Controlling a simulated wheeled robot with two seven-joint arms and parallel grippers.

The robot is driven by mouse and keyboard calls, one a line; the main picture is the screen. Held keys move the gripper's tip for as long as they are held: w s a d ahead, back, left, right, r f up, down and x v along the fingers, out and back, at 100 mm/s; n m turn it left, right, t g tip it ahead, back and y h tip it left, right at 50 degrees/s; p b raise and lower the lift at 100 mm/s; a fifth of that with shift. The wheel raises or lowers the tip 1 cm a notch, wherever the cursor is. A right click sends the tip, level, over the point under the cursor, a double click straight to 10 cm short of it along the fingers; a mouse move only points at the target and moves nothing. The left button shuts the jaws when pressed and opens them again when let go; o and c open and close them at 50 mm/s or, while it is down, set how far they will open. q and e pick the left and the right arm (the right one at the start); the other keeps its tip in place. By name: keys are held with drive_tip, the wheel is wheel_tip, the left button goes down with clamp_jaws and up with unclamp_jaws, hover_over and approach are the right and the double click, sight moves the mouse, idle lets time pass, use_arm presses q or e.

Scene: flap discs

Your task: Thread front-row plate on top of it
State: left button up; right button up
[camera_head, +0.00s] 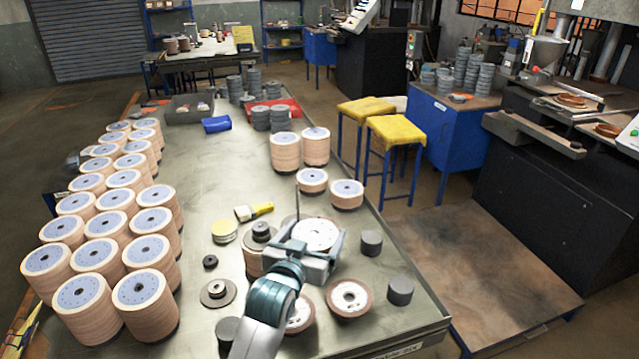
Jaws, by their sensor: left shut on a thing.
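My left gripper (316,257) reaches in from the bottom of the head view and is shut on a pale, white-topped round plate (316,233). A thin upright rod (297,193) stands just behind and left of this plate. The rod's base is mostly hidden by the gripper and plate; I cannot tell whether the plate is around the rod or beside it. In front, a brown-rimmed disc with a pale centre (349,297) lies on the table. A similar disc (300,314) is partly hidden by my arm. My right gripper is not in view.
Tall disc stacks (145,290) fill the table's left side. Shorter stacks (347,192) stand at the right edge. The metal tabletop (225,170) is clear behind the brush.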

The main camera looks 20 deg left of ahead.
use_arm(q)
wheel_tip(320, 180, up, 3)
drive_tip(key=p, duration=0.4)
hover_over(319, 217)
drive_tip(key=shift+w, duration=0.15)
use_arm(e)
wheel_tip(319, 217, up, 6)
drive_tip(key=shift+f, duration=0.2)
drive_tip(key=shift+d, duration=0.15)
use_arm(q)
drive_tip(key=shift+f+b, duration=1.15)
drive_tip(key=shift+f, duration=0.15)
drive_tip(key=shift+f+b, duration=1.4)
drive_tip(key=shift+f, duration=0.05)
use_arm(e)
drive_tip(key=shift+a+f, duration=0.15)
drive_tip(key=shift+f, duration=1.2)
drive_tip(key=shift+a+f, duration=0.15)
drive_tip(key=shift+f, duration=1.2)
use_arm(q)
drive_tip(key=shift+f, duration=0.1)
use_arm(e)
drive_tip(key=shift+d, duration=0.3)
use_arm(q)
drive_tip(key=shift+f, duration=0.55)
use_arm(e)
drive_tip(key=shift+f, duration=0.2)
